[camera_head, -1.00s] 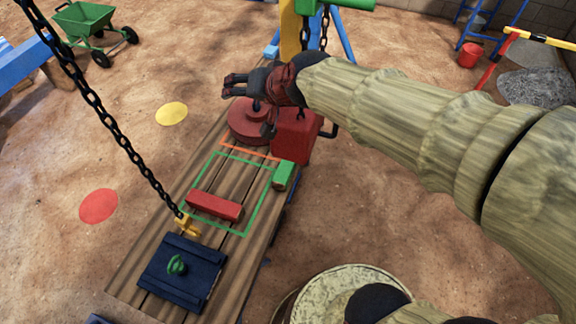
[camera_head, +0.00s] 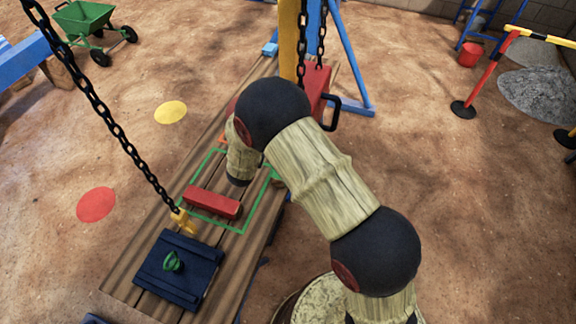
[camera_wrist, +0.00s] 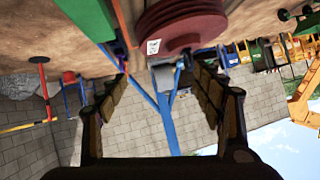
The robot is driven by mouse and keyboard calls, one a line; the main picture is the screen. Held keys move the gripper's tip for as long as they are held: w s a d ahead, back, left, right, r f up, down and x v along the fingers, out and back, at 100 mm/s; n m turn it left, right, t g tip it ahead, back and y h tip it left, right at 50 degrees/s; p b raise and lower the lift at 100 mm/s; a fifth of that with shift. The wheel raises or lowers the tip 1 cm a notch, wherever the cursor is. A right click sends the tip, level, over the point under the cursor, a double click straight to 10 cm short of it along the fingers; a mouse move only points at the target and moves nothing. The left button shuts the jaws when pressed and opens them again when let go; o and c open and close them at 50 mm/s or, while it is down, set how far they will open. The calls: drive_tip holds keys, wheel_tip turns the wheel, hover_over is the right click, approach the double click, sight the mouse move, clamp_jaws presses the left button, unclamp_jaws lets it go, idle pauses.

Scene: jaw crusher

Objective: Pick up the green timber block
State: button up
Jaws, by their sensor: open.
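In the head view the green timber block (camera_head: 275,176) is almost wholly hidden behind my arm; a sliver of green shows at the right edge of the green outline. In the wrist view, which is upside down, a green surface (camera_wrist: 84,14) fills the top left, close to the camera, and looks like this block. My gripper (camera_wrist: 158,62) is open, with nothing between its fingers. The green surface lies beyond the left finger. In the head view my gripper is hidden behind my arm.
The plank bench (camera_head: 125,276) carries a red block (camera_head: 213,202) inside the green outline and a dark blue plate (camera_head: 180,268) with a green knob. A chain (camera_head: 110,125) hangs at the left. A red wheel (camera_wrist: 180,24) is close by in the wrist view. A yellow post (camera_head: 288,45) stands behind.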

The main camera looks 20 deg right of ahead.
drive_tip(key=s+d+f+h, duration=0.1)
drive_tip(key=s+d+f, duration=0.1)
drive_tip(key=f, duration=0.2)
drive_tip(key=s+d+f+h+b, duration=0.1)
drive_tip(key=s+d+f, duration=0.1)
drive_tip(key=f, duration=0.2)
drive_tip(key=s+d+f+h+b, duration=0.1)
drive_tip(key=s+d+f, duration=0.1)
drive_tip(key=f, duration=0.2)
drive_tip(key=shift+s+f+t+h, duration=0.15)
drive_tip(key=shift+f+t+h, duration=0.15)
drive_tip(key=shift+f+h, duration=0.1)
drive_tip(key=shift+s+d+f, duration=0.15)
drive_tip(key=shift+d+f, duration=0.05)
drive_tip(key=shift+b+x, duration=0.5)
drive_tip(key=shift+x, duration=0.65)
drive_tip(key=b+x, duration=0.2)
drive_tip(key=x, duration=0.2)
drive_tip(key=shift+f+b, duration=0.25)
drive_tip(key=shift+b, duration=0.15)
drive_tip(key=shift+w+d, duration=0.3)
drive_tip(key=shift+w, duration=0.3)
drive_tip(key=shift+r, duration=0.1)
drive_tip(key=c, duration=1.7)
